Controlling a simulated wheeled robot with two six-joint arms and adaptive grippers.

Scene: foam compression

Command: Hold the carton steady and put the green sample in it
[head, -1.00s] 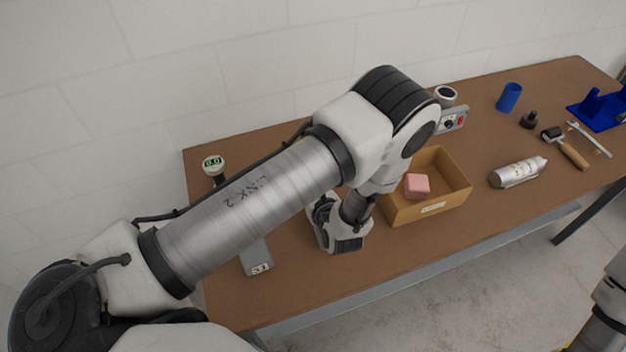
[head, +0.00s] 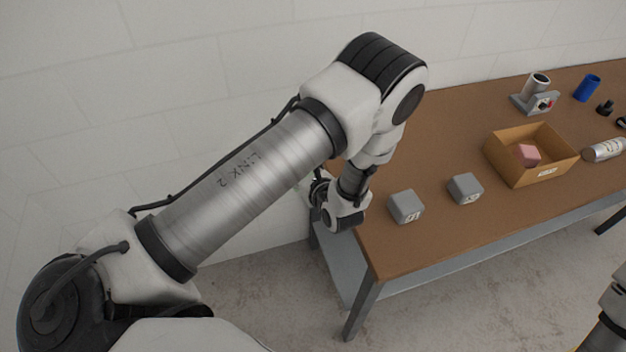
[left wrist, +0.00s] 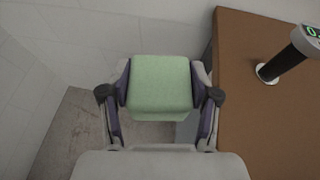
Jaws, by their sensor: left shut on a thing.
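The green sample (left wrist: 160,85) is a soft-looking green block between the fingers of my left gripper (left wrist: 161,100) in the left wrist view. The gripper is shut on it. In the head view my left gripper (head: 342,208) is at the table's left end, and the sample is hidden there. In the left wrist view the sample appears left of the table edge, with floor and wall behind it. The open brown carton (head: 543,176) stands on the table, well to the right of the gripper. A pink block (head: 527,155) lies inside it. My right gripper is out of view.
Two grey blocks (head: 405,206) (head: 465,188) stand on the table (head: 440,235) between gripper and carton. A black post with a green display (left wrist: 284,66) stands near the table's left end.

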